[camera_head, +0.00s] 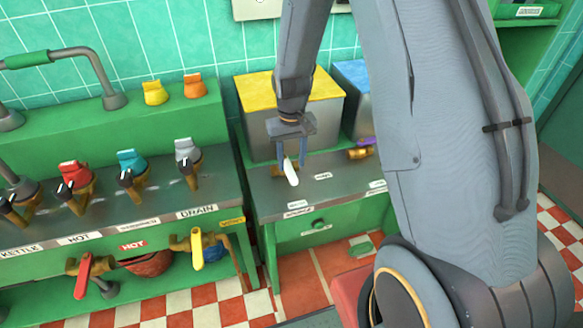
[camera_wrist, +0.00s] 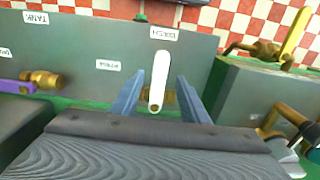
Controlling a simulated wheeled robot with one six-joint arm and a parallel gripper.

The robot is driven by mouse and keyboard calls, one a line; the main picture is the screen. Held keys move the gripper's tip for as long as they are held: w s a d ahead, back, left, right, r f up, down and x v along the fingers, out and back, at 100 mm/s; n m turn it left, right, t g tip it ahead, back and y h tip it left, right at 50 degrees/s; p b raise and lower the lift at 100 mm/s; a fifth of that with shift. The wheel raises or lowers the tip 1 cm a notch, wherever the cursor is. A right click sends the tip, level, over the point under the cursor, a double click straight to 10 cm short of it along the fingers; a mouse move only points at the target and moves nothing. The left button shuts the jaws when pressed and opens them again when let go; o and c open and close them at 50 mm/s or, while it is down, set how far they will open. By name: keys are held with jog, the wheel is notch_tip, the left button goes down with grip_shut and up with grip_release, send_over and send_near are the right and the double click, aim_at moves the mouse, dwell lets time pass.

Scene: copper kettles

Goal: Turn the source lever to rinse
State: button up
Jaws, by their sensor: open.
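The source lever appears to be a white lever (camera_head: 291,173) on a brass valve on the grey counter top below the yellow-lidded box. In the wrist view the white lever (camera_wrist: 159,75) points away from me toward a small white label (camera_wrist: 164,32). A brass fitting shows partly behind its near end. My gripper (camera_head: 293,160) is open, with its blue fingers on either side of the lever. The wrist view also shows the fingers (camera_wrist: 161,97) apart, with gaps to the lever on both sides. I cannot tell how deep the fingertips reach.
Another brass valve with a purple lever (camera_wrist: 20,88) sits to the side; in the head view it is the brass valve (camera_head: 357,153). Left stands a green counter with red (camera_head: 75,172), teal and grey taps. A yellow lever (camera_head: 197,250) hangs below it.

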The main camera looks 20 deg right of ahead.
aim_at(291, 174)
jog(key=shift+f+p, duration=0.45)
jog(key=shift+f, duration=1.6)
grip_shut()
